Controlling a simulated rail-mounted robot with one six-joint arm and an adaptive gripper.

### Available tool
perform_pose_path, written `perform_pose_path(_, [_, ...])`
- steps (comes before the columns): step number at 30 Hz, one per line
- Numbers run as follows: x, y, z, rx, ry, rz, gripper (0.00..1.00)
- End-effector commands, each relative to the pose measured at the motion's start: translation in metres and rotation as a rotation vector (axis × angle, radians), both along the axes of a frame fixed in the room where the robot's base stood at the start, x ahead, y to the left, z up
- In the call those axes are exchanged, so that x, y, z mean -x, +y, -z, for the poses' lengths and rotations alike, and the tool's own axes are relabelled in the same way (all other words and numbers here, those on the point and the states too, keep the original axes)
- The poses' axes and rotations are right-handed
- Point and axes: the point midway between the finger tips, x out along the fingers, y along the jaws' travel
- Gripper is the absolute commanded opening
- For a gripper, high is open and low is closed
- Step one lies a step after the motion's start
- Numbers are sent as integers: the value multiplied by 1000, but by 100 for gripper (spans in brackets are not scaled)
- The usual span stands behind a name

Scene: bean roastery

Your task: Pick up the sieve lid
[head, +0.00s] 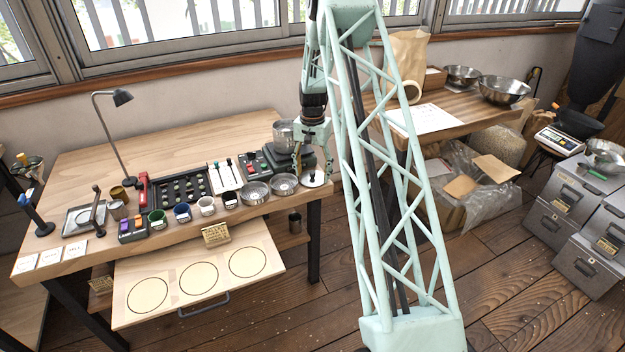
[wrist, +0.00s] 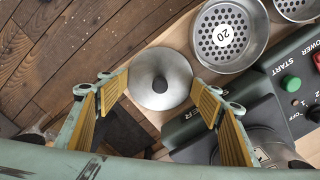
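The sieve lid (wrist: 145,92) is a round, shiny metal disc with a dark knob at its middle. In the wrist view it lies on the wooden bench between my fingers. In the head view the lid (head: 316,181) is at the bench's right front corner, partly hidden by my gripper (head: 313,168). My gripper (wrist: 162,93) is open, with its yellow-padded fingers spread to either side of the lid and nothing held. It is above the lid; I cannot tell how far above.
A perforated sieve marked 20 (wrist: 244,41) stands close to the right of the lid in the wrist view, with another sieve (wrist: 301,8) beyond. A dark machine (wrist: 292,73) with a green START button is at the right. The bench edge is close to the lid.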

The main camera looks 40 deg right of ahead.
Motion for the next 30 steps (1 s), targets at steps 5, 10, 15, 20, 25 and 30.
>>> perform_pose_path(5, [0, 0, 0, 0, 0, 0, 43])
perform_pose_path(10, [0, 0, 0, 0, 0, 0, 28])
perform_pose_path(15, [0, 0, 1, -1, 0, 0, 12])
perform_pose_path(20, [0, 0, 1, 0, 1, 0, 1])
perform_pose_path(25, [1, 1, 1, 0, 1, 0, 1])
perform_pose_path(30, [1, 1, 0, -1, 2, 0, 1])
